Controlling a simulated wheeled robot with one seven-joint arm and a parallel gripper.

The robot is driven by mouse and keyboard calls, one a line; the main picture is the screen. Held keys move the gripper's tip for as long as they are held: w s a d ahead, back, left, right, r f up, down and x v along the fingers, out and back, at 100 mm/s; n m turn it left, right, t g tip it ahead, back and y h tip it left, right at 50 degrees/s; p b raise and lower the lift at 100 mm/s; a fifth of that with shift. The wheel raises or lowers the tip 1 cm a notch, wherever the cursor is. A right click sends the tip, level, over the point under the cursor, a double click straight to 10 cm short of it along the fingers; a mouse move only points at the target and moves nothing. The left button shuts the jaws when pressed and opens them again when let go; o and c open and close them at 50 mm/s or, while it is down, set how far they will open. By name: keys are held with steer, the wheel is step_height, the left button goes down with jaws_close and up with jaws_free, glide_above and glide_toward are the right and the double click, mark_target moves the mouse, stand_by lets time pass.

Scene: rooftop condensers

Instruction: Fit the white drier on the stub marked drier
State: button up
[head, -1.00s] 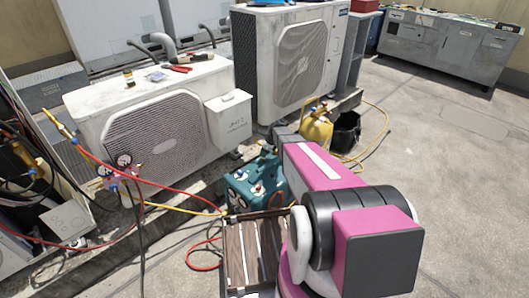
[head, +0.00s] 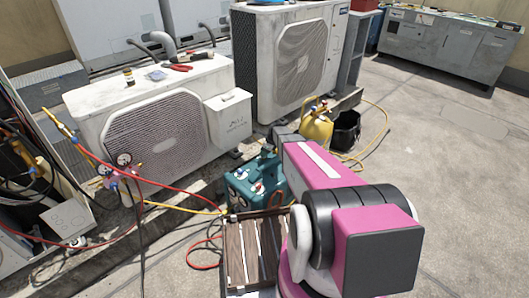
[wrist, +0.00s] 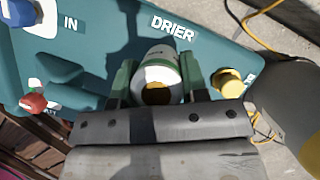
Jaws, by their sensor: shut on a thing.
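No stub shows under the drier; I cannot tell whether the two touch. A yellow round fitting (wrist: 228,82) is to the right of the fingers. In the head view the teal machine (head: 240,193) stands left of my arm, which hides my gripper and the drier.
On the machine are a blue knob (wrist: 20,12) near the IN label and a red knob (wrist: 33,103). A slatted wooden crate (head: 232,250) stands in front. Red and yellow hoses run left to gauges (head: 115,168). A yellow cylinder (head: 315,128) and black bucket (head: 346,130) stand behind.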

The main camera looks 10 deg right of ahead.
steer(key=shift+f, duration=0.45)
stand_by(0.6)
steer(key=o, duration=1.1)
steer(key=shift+r, duration=0.15)
steer(key=shift+r, duration=3.65)
